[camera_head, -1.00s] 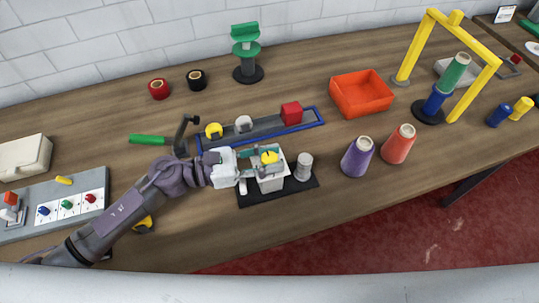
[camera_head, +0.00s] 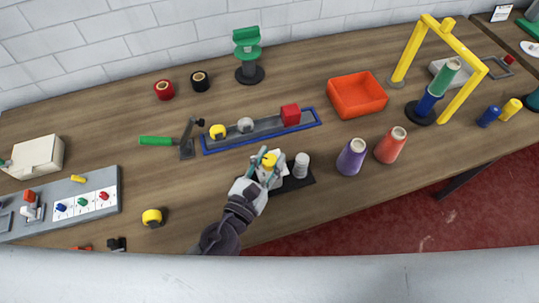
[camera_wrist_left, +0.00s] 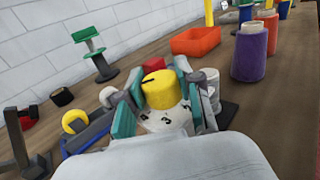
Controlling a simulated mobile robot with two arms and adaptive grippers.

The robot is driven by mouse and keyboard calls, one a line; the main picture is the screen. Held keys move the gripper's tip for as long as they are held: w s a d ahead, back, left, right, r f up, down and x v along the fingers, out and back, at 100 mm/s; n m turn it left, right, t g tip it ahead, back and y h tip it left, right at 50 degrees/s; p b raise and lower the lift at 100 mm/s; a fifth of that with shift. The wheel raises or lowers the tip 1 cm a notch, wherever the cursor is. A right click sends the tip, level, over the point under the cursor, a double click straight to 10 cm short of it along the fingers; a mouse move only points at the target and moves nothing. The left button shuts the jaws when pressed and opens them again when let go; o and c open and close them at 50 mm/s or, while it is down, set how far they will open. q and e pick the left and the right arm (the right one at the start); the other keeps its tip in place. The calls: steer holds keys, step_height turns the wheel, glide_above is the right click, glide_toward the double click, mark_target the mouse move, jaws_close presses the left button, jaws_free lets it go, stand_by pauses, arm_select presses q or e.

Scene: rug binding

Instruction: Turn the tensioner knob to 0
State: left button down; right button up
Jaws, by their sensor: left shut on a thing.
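The yellow tensioner knob (camera_head: 269,160) sits on top of a small light box on a black base plate (camera_head: 301,183). In the left wrist view the knob (camera_wrist_left: 160,92) has a dark pointer line on its top, and a white dial (camera_wrist_left: 165,120) with numerals lies under it. My left gripper (camera_head: 267,157) is shut on the knob, its teal-padded fingers on either side. The fingers and hand hide much of the box and part of the dial. My right gripper is not in view.
A grey cylinder (camera_head: 302,165) stands right of the knob on the same plate. Behind is a blue-edged tray (camera_head: 262,135) with a lever (camera_head: 187,140) at its left. Purple (camera_head: 352,157) and orange (camera_head: 391,145) cones stand to the right.

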arm_select(q)
steer(key=n+y, duration=0.1)
steer(key=y, duration=0.1)
steer(key=n+t+y, duration=0.1)
steer(key=n+y, duration=0.1)
steer(key=shift+f+t+b, duration=0.1)
steer(key=shift+t+b, duration=0.2)
steer(key=shift+n+y+b, duration=0.3)
steer(key=shift+n+y, duration=0.6)
steer(key=shift+y, duration=0.7)
steer(key=shift+n+y+b, duration=0.3)
steer(key=shift+n+y, duration=0.6)
steer(key=shift+y, duration=1)
steer(key=c, duration=0.7)
jaws_free()
steer(key=s, duration=0.4)
steer(key=s+d, duration=0.1)
steer(key=s, duration=0.3)
steer(key=s+d, duration=0.1)
steer(key=s, duration=0.2)
steer(key=shift+s, duration=0.4)
steer(key=shift+c, duration=0.2)
